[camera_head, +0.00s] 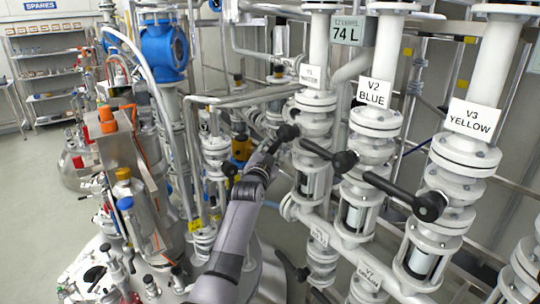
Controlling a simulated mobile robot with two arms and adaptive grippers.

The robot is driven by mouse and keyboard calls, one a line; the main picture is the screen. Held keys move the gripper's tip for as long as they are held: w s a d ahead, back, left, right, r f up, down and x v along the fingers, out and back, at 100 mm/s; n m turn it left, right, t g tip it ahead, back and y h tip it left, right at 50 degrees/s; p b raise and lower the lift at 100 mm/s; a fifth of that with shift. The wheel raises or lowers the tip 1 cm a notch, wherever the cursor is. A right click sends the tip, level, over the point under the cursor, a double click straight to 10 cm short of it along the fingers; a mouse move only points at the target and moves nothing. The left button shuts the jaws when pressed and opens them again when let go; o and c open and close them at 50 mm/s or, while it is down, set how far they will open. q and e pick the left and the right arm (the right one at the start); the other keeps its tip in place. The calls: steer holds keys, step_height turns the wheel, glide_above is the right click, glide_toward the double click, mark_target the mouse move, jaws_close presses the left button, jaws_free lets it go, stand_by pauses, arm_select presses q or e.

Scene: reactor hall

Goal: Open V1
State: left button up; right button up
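Valve V1, with a white tag (310,76) whose lower line is hard to read, is a white flanged valve (314,122) on the leftmost of three tall pipes in the centre right. A black round lever piece (288,132) sits at its left side. My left gripper (270,157) reaches up from below at the end of my grey arm, close beside this black piece. I cannot tell whether it touches or grips the lever. Its fingers are dark, small and partly hidden, so their opening is unclear. My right gripper is not in view.
Valves V2, tagged BLUE (374,93), and V3, tagged YELLOW (472,120), stand to the right with black levers (398,192) sticking out. Thin pipes and a blue fitting (165,52) crowd the left. Shelves (48,75) stand far back; open floor (35,170) lies left.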

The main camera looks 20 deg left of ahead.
arm_select(q)
steer(key=s, duration=1.2)
steer(key=shift+d+f, duration=0.2)
steer(key=shift+f, duration=0.1)
